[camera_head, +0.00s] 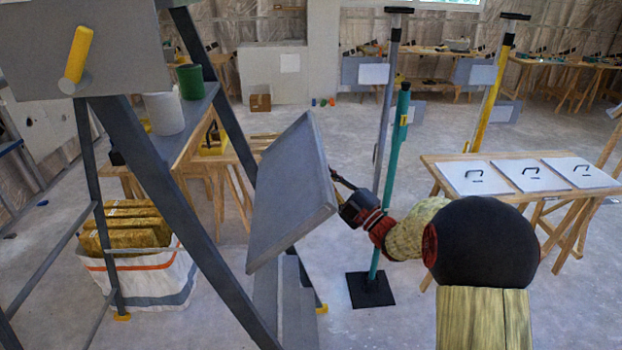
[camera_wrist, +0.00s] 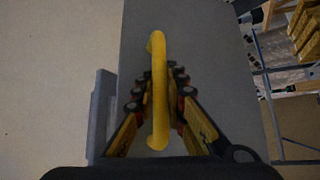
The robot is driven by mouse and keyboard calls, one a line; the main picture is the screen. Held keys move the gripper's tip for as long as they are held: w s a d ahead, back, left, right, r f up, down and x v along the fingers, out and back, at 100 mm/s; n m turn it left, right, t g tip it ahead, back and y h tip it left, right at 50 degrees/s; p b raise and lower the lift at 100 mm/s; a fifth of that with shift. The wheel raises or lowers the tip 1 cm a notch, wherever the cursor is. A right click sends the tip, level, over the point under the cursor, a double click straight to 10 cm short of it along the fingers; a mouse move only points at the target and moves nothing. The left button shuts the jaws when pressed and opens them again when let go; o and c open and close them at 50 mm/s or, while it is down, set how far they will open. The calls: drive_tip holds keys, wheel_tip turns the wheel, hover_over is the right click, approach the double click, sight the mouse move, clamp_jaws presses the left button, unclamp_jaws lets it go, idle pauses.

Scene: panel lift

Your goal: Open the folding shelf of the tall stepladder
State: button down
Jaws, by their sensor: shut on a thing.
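A grey flat shelf panel (camera_head: 292,178) hangs tilted in the middle of the head view, beside the dark legs of a stepladder (camera_head: 170,185). My gripper (camera_head: 337,178) is at its right side, with the fingertips partly hidden by the panel edge. In the wrist view, my gripper (camera_wrist: 158,85) is shut on a yellow bar handle (camera_wrist: 158,110), with a finger on each side. The handle stands on the grey panel (camera_wrist: 205,55). Another grey panel (camera_head: 120,30) with a yellow handle (camera_head: 78,54) is at the upper left of the head view.
A white bag (camera_head: 140,285) with yellow packs stands behind the ladder legs at left. A teal post (camera_head: 391,180) on a black base (camera_head: 370,291) stands behind my arm. A wooden table (camera_head: 440,170) with white panels is at right. Bare floor lies between.

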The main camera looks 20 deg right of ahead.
wheel_tip(320, 180, down, 15)
drive_tip(key=d+b, duration=0.2)
drive_tip(key=b, duration=0.4)
drive_tip(key=shift+s+f, duration=0.15)
drive_tip(key=shift+s, duration=0.15)
drive_tip(key=c, duration=1.8)
unclamp_jaws()
